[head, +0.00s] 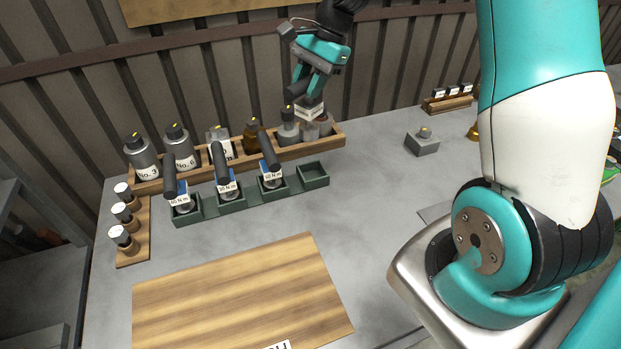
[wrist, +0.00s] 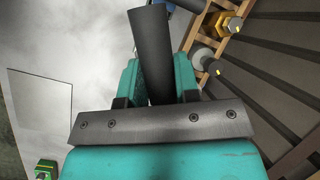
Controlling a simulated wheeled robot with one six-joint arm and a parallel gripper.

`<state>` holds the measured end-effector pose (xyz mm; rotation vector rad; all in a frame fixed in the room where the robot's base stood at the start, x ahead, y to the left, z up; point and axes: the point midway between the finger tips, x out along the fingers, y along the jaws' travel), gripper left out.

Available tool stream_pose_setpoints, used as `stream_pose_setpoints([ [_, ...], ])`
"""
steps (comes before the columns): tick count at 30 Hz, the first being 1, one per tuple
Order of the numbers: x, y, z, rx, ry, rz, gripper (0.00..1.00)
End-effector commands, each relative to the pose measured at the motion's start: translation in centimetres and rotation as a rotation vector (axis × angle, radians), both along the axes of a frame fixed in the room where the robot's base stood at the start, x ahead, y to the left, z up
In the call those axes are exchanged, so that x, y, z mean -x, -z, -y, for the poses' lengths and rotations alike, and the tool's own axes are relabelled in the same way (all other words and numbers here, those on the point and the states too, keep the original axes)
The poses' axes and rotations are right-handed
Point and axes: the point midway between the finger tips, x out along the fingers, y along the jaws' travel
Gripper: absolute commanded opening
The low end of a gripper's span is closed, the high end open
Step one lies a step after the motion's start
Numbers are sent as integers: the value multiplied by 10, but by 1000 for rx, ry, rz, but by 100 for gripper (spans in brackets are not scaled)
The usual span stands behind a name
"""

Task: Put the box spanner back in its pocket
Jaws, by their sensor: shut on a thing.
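The box spanner in my gripper (head: 305,88) shows in the wrist view as a dark cylindrical handle (wrist: 153,45), clasped between the teal fingers (wrist: 158,84). Its lower end is mostly out of sight in the wrist view. In the head view a white label (head: 311,112) hangs below the fingers, in front of the rack's right end. The green tray (head: 240,209) has a row of pockets. Three hold dark-handled tools with labels (head: 180,202); the rightmost pocket (head: 313,175) is empty. My gripper is above and behind that pocket, apart from it.
A wooden rack (head: 333,141) of bottles stands right behind the tray, close to the gripper. A wooden board (head: 240,295) lies in front. Small capped jars (head: 122,212) stand at left, and a grey block (head: 421,145) at right. The table between tray and block is clear.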

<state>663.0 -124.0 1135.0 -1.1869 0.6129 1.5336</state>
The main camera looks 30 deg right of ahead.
Motion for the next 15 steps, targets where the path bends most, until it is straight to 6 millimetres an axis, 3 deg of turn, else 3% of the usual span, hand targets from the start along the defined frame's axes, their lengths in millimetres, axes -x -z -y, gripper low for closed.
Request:
stream_pose_setpoints([
  [3,-2,-27,6,1,252,9,0],
  [9,-3,-48,10,-1,493,2,0],
  [11,-3,-46,10,-2,519,-2,0],
  [15,-2,-20,9,-2,531,-10,0],
])
